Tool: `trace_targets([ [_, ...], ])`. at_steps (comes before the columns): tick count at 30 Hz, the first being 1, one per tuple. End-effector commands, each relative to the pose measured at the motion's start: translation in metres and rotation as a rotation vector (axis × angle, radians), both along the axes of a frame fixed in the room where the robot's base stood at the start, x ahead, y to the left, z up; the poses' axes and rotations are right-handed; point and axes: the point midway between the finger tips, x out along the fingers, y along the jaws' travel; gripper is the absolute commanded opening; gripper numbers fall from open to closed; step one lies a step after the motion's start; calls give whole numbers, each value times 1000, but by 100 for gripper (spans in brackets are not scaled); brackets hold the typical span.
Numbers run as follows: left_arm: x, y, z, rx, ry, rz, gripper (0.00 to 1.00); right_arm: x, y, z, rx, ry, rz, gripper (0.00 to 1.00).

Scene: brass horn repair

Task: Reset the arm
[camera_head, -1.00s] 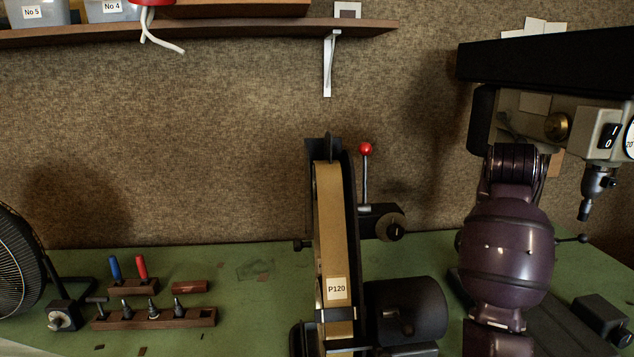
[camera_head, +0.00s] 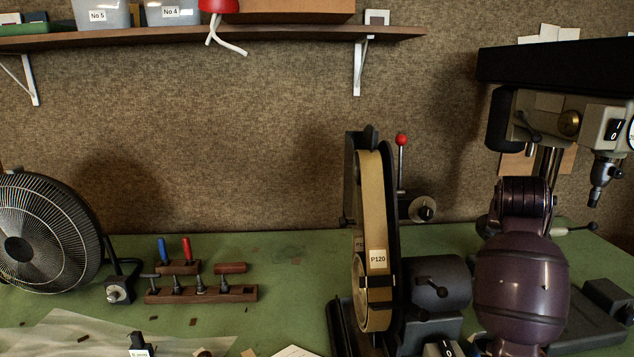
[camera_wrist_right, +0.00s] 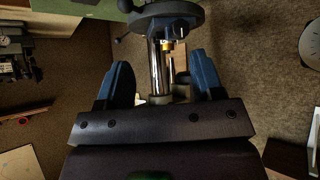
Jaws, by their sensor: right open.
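My right arm (camera_head: 522,270) stands in front of the bench at the right of the head view, with its gripper hidden from that view. In the right wrist view my right gripper (camera_wrist_right: 160,85) shows two blue fingers spread wide apart, with nothing held between them. A metal column (camera_wrist_right: 158,65) and a dark grey round part (camera_wrist_right: 170,18) show beyond and between the fingers; I cannot tell how far off they are. My left gripper is not in view.
A belt sander (camera_head: 375,240) stands mid-bench, left of my right arm. A drill press (camera_head: 600,130) stands at the right. A fan (camera_head: 45,235) and a wooden tool rack (camera_head: 200,294) are at the left. A shelf (camera_head: 290,36) runs above. The green bench between rack and sander is mostly clear.

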Motion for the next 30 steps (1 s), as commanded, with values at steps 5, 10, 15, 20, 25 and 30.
trace_targets([
  [5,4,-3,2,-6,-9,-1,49,-7,-4,-48,-74,2,58,61],
  [10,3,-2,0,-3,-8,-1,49,-21,-4,-107,-150,-1,148,61],
  [15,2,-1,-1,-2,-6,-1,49,-46,3,-170,-209,-10,254,61],
  [20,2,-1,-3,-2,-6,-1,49,-78,15,-225,-236,-23,354,61],
  [25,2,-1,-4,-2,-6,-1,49,-123,33,-280,-238,-42,457,61],
  [30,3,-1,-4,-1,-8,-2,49,-177,54,-328,-213,-67,546,61],
])
